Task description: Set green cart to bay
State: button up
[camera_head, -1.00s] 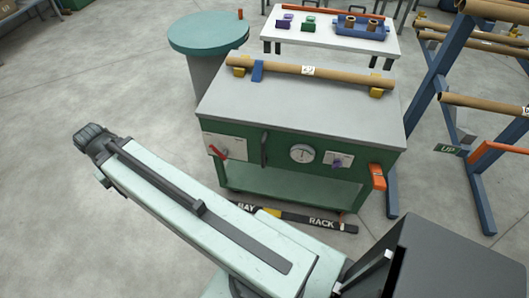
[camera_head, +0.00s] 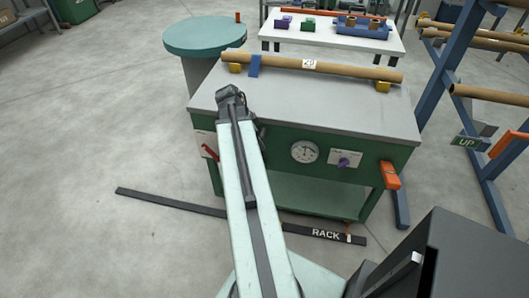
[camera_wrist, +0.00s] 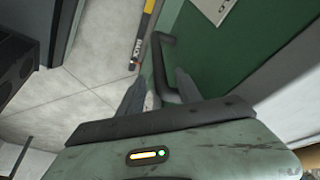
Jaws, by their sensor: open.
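The green cart (camera_head: 284,158) stands in the middle of the head view, with a grey top, a dial gauge (camera_head: 305,152) and a lower shelf. My gripper (camera_wrist: 159,78) is open in front of the cart's green front panel (camera_wrist: 225,50). A dark bar handle (camera_wrist: 160,62) on that panel lies between and beyond the two fingers; I cannot tell whether they touch it. In the head view my arm hides the handle. A dark floor strip (camera_head: 165,201) runs below the cart, with a RACK label (camera_head: 326,234) at its right; the bay label is hidden there.
A cardboard tube (camera_head: 345,71) rests on yellow supports on the cart top. A red lever (camera_head: 209,151) and an orange block (camera_head: 390,175) stick out from the front. A blue rack (camera_head: 473,150) stands close on the right. The floor at left is clear.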

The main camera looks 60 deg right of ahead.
jog(key=b+x, duration=0.5)
jog(key=x, duration=0.1)
jog(key=shift+f, duration=0.35)
grip_shut()
jog(key=shift+d, duration=0.1)
dwell(0.9)
